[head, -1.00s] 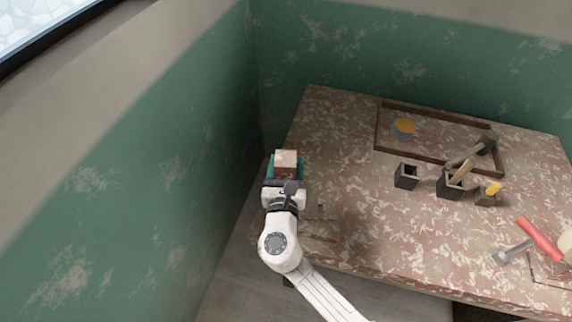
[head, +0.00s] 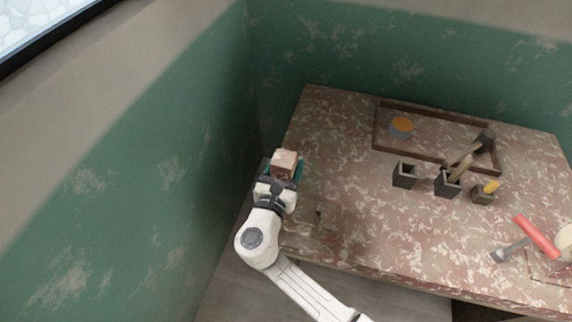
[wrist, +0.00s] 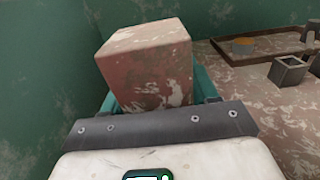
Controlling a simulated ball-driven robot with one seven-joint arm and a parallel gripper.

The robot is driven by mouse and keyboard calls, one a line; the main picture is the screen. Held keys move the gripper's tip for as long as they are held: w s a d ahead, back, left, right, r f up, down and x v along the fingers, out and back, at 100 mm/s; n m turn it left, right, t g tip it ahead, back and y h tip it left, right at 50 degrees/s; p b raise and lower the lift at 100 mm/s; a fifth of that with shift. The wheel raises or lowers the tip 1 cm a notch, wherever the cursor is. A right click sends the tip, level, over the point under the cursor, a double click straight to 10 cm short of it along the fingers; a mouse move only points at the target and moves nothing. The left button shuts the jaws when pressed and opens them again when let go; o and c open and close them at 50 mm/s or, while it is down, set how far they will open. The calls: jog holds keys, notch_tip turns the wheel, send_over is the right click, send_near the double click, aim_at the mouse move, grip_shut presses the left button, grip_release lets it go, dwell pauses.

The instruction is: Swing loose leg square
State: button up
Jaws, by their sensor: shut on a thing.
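A squarish block (head: 284,162) in the same mottled pink-brown as the table (head: 350,200) stands at the table's left edge. I take it to be the loose leg, but its lower part is hidden. My gripper (head: 283,173) is shut on it, with teal fingers on its two sides. In the wrist view the block (wrist: 150,68) rises between the fingers, just beyond the dark bar of my gripper. In the head view it sits turned slightly against the table's edge. I cannot tell how it joins the table.
A shallow brown tray (head: 376,137) with a grey-orange round pot (head: 401,127) lies at the back. Dark square holders (head: 404,175) with tools stand in front of it. The green wall (head: 190,130) is close on the left.

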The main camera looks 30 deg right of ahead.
jog(key=o, duration=1.4)
jog(key=b+v, duration=0.1)
jog(key=v, duration=1)
